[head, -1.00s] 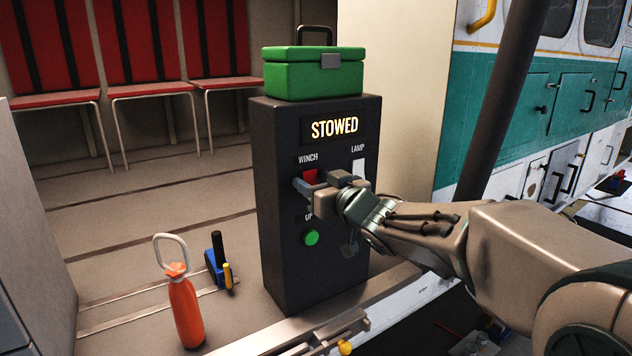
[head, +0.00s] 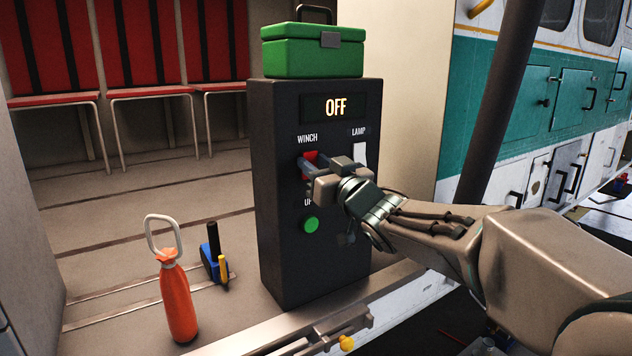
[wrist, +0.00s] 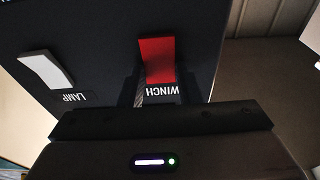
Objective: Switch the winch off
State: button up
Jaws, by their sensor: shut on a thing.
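The dark control box (head: 335,260) stands upright on the cabin floor, and its display (head: 336,107) reads OFF. The red winch switch (head: 311,156) is under the WINCH label, partly hidden by my gripper in the head view. In the wrist view the red switch (wrist: 157,60) shows just beyond my fingers. My gripper (head: 312,172) is at the switch, with its fingers close to the panel. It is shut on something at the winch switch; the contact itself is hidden.
A white lamp switch (head: 359,154) is right of the winch switch, and a green button (head: 311,225) is below. A green case (head: 313,55) sits on top of the box. An orange bottle (head: 178,300) and a blue tool (head: 213,257) stand on the floor to the left.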

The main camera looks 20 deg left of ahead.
jog(key=t+b, duration=0.1)
jog(key=b, duration=0.2)
jog(key=shift+f, duration=0.35)
jog(key=shift+r+y+b, duration=0.25)
jog(key=shift+y+b, duration=0.15)
jog(key=shift+b, duration=0.05)
jog(key=o, duration=1)
jog(key=b+v, duration=0.2)
jog(key=v, duration=1.2)
jog(key=shift+w, duration=0.1)
